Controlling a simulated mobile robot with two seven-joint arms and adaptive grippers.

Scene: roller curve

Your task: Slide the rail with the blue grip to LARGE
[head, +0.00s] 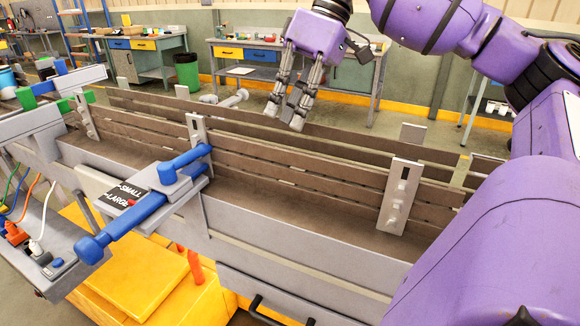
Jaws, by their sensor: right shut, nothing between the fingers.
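The blue grip (187,159) is a bar on a grey bracket at the near side of the conveyor. A second, longer blue bar (130,223) with a round knob end lies below it. A black label plate (124,194) beside them reads SMALL and LARGE, with a small red mark near LARGE. The near brown guide rail (290,172) runs along the conveyor behind the grip. My right gripper (284,118) points down over the far rail, apart from the blue grip, with its fingers shut and empty. My left gripper is out of view.
A green grip (28,98) sits at the conveyor's left end. Upright metal brackets (400,196) stand along the rails. A grey box with cables (42,255) and a yellow base (135,275) are in front. Workbenches (285,53) stand behind.

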